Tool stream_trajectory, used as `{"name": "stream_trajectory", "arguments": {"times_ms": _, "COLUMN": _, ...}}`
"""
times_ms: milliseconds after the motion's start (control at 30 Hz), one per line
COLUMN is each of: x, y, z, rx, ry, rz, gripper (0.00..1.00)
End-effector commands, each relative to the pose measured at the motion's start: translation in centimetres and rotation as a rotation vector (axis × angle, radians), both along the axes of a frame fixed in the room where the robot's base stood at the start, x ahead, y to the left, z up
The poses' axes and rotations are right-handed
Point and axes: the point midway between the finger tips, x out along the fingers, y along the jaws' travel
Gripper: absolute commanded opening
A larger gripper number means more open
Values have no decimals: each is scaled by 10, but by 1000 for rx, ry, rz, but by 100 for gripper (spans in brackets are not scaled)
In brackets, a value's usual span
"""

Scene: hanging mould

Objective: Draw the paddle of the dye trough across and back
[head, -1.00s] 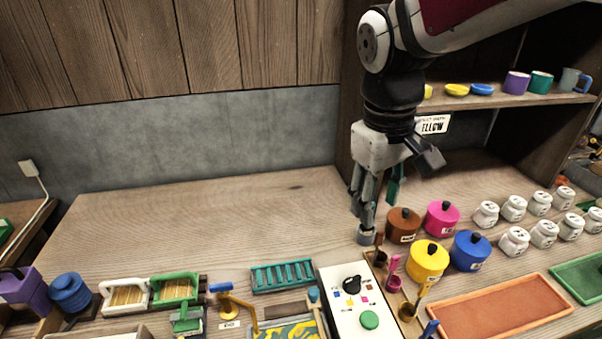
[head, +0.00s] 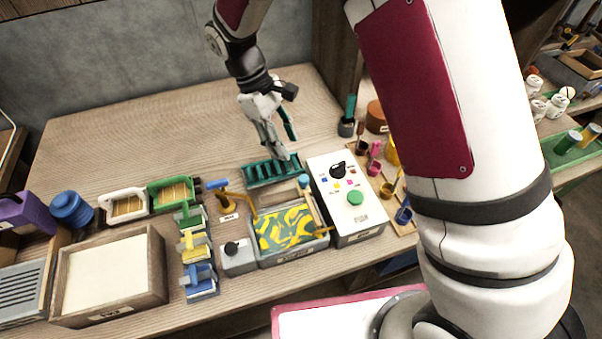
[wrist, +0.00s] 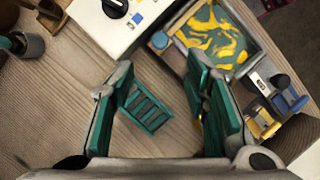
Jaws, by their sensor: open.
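The dye trough (head: 262,262) is a grey tray of green and yellow marbled liquid at the front of the bench. Its paddle (head: 312,206) is a wooden bar with a blue-grey knob, lying along the trough's right end. My gripper (head: 287,150) is open and empty above the teal slatted rack (head: 270,172), behind the trough and apart from the paddle. In the wrist view the trough (wrist: 258,52) is at the upper right, beyond my open gripper (wrist: 162,68). The paddle's knob (wrist: 160,40) shows between and beyond the fingers.
A white box (head: 345,195) with a black dial and green button stands close right of the trough. A yellow-brown spout (head: 228,205) and a small grey dial box (head: 238,258) stand to its left. A grey cup (head: 346,128) with a teal tool stands behind. The back left bench is clear.

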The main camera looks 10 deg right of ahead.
Motion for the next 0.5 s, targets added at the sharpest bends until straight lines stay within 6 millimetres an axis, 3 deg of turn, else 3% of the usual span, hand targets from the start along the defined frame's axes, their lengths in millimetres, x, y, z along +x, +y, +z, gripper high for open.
{"name": "stream_trajectory", "arguments": {"times_ms": 500, "x": -23, "y": -32, "z": -88, "rx": -2, "ry": 3, "rz": -3, "gripper": 42}}
